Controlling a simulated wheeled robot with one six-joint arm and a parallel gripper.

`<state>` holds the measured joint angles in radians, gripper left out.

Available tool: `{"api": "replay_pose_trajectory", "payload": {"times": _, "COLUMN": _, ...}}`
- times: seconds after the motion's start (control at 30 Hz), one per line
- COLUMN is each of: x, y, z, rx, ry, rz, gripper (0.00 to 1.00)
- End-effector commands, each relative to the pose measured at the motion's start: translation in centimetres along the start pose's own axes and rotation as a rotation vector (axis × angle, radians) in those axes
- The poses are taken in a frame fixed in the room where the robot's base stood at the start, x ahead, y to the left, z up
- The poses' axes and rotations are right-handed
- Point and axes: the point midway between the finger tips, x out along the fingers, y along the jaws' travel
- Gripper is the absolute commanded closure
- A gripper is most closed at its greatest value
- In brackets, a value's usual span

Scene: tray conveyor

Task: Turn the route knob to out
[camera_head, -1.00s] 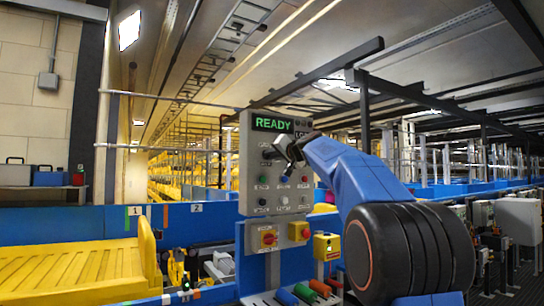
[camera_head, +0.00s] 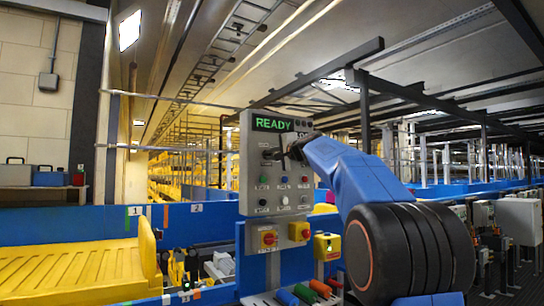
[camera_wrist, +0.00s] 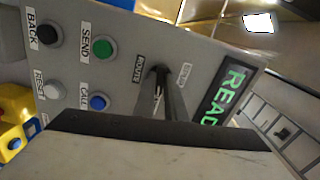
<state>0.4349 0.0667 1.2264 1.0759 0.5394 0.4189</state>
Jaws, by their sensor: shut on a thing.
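The grey control panel (camera_head: 252,185) stands upright in the middle of the head view, with a green READY display (camera_head: 271,124) at its top. The dark route knob (camera_wrist: 158,73) sits below the display, beside a ROUTE label in the wrist view; another label beside it is too blurred to read. My gripper (camera_head: 282,154) is at the knob and shut on it, its dark fingers seen nearly edge-on. The fingers partly hide the knob, so its exact pointing direction is unclear.
SEND (camera_wrist: 102,47), BACK (camera_wrist: 48,35), RESET (camera_wrist: 54,90) and CALL (camera_wrist: 98,102) buttons lie close to the knob. A yellow tray (camera_head: 75,275) lies at the left.

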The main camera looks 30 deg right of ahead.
Motion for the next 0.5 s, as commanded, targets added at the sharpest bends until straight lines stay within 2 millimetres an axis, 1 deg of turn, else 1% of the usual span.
{"api": "replay_pose_trajectory", "payload": {"times": 0.2, "x": 0.02, "y": 0.12, "z": -0.03, "rx": 0.205, "ry": 0.0, "rz": 0.003, "gripper": 1.0}}
{"api": "replay_pose_trajectory", "payload": {"times": 0.5, "x": 0.03, "y": 0.12, "z": -0.04, "rx": 0.457, "ry": 0.0, "rz": 0.003, "gripper": 1.0}}
